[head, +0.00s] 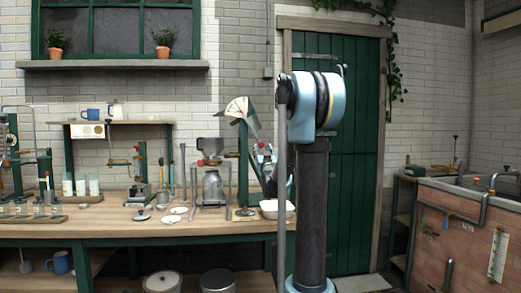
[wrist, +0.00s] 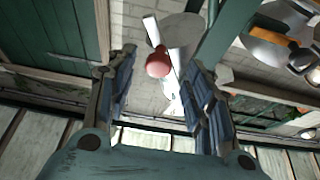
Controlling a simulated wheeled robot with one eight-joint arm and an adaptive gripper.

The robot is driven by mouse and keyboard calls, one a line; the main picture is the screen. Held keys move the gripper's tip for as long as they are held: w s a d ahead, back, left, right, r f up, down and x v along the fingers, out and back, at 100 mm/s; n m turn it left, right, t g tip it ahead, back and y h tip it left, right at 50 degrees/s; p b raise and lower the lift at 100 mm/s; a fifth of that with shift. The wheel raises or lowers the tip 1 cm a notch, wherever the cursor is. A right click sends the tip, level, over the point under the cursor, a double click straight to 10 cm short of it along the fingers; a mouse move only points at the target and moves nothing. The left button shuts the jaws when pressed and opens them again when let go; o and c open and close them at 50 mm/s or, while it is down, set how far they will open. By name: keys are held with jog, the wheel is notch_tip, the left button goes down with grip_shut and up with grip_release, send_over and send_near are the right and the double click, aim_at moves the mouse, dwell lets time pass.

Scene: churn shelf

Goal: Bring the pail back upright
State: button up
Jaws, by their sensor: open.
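My gripper (head: 264,152) is at the right end of the bench, beside a green post. In the wrist view my gripper (wrist: 162,95) is open, its two ridged fingers apart. A red knob (wrist: 158,63) on a pale lever shows in the gap between the fingers, and I cannot tell whether either finger touches it. No pail can be made out for sure at the post; my arm and gripper hide part of that area.
Metal pots (head: 217,280) are under the bench. A green door (head: 350,150) is behind my arm.

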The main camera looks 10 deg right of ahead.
aim_at(261, 145)
jog(key=shift+x, duration=2.85)
grip_shut()
